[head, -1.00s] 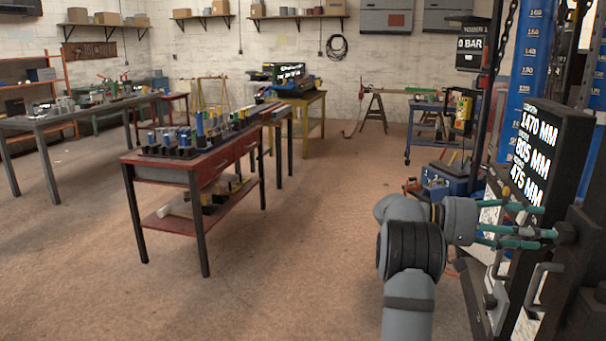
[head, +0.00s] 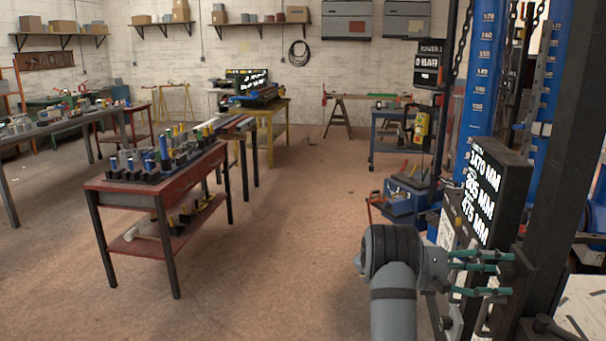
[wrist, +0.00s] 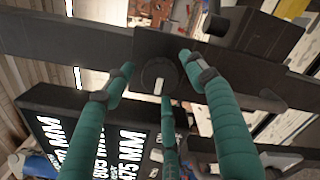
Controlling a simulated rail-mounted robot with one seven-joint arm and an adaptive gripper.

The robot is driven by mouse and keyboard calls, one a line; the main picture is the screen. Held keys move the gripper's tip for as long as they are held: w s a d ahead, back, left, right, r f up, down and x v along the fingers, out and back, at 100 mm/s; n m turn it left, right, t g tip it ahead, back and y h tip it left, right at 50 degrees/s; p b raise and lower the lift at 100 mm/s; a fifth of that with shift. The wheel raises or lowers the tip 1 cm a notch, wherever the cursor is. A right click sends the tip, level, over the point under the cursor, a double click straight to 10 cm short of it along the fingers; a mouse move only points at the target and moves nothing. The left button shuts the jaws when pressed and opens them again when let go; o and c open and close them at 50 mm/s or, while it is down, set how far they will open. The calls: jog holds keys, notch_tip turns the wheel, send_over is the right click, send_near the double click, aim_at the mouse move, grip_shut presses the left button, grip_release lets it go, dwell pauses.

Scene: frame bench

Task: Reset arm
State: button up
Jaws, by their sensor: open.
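My gripper (head: 499,273) has several green fingers with dark joints and is at the right of the head view, close in front of the black display panel (head: 480,192) and the dark frame post. In the wrist view the fingers of my gripper (wrist: 170,85) are spread apart with nothing between them. Beyond them is a dark beam (wrist: 60,52) with a round dark knob (wrist: 160,76) bearing a pale mark. I cannot tell whether any fingertip touches the beam or the knob. The display panel (wrist: 100,135) also shows at the lower left of the wrist view.
A red tool cart (head: 130,186) with several upright tools stands at left. Blue columns (head: 482,75) and a chain (head: 452,90) rise at right. Open brown floor (head: 270,260) lies between.

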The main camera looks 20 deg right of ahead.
jog(key=n+p, duration=0.1)
jog(key=n, duration=0.3)
jog(key=shift+a, duration=0.1)
jog(key=shift+w+a+n, duration=0.1)
jog(key=shift+a+n, duration=0.05)
jog(key=shift+n, duration=0.25)
jog(key=shift+v, duration=1.05)
jog(key=shift+a, duration=0.1)
